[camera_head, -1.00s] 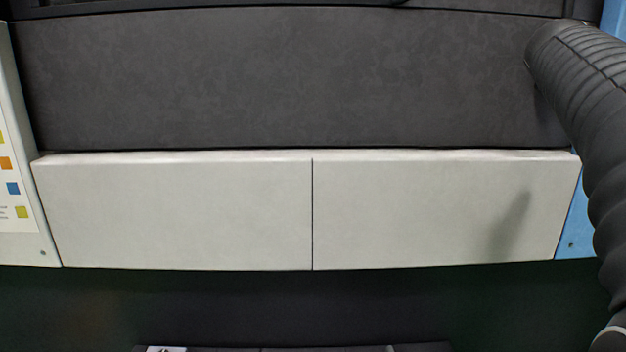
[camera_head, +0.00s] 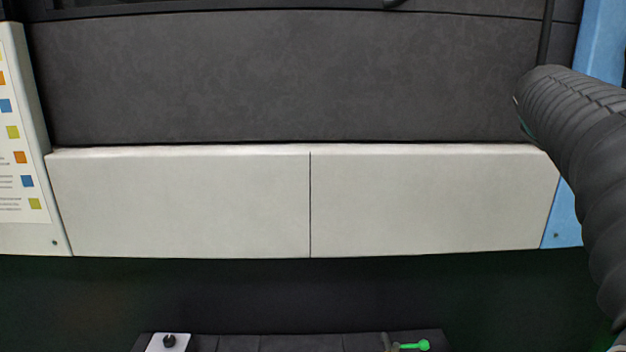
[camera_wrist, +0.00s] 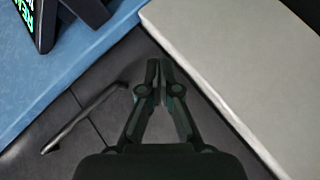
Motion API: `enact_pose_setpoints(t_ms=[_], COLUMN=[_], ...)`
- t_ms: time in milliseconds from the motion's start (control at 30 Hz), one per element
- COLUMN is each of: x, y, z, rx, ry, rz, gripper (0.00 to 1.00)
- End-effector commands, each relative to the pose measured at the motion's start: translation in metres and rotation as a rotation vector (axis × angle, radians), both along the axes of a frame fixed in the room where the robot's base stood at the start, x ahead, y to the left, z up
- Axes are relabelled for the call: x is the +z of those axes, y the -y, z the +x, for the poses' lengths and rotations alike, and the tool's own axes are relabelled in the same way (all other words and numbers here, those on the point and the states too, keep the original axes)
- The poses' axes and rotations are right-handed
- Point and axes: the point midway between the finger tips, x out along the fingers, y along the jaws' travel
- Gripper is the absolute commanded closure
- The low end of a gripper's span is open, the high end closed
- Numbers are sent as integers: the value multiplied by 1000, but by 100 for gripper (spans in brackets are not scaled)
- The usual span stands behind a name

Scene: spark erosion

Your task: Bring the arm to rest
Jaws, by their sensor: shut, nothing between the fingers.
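My gripper (camera_wrist: 159,82) shows in the wrist view with its two dark fingers together and nothing between them. It hangs in front of a dark grey panel, between a blue panel (camera_wrist: 75,75) on the left and a pale ledge (camera_wrist: 230,60) on the right. I cannot tell how far it is from these surfaces. In the head view my dark, ribbed arm (camera_head: 590,150) runs down the right edge, in front of the machine. The gripper itself does not show there.
The machine has a dark grey panel (camera_head: 280,80) above pale cabinet fronts (camera_head: 180,205). A bar handle (camera_wrist: 85,117) lies left of the gripper in the wrist view. A label sheet (camera_head: 20,150) is at the left. A dark surface with a green item (camera_head: 415,346) shows at the bottom.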

Motion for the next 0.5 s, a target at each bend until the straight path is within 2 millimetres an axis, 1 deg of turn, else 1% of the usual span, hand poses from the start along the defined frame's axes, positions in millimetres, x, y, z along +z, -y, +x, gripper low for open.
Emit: enact_pose_setpoints(t_ms=[33,67,100,167,200,267,300,367,400,467,500], x=[-18,-29,-46,-73,-92,-120,-137,-163,-179,-202,-217], y=[-7,-12,-21,-38,-52,-76,-92,-118,-134,-159,-176], z=[-5,-9,-15,-26,-35,-50,-61,-78,-90,-110,-124], rx=[-12,-21,-33,-55,-70,-90,-104,-122,-133,-148,-156], ry=[-4,-6,-10,-15,-21,-35,-44,-61,-74,-97,-115], rz=[57,94,150,242,308,403,463,549,601,675,720], gripper=[100,100,100,100,100,100,100,100,100,100,100])
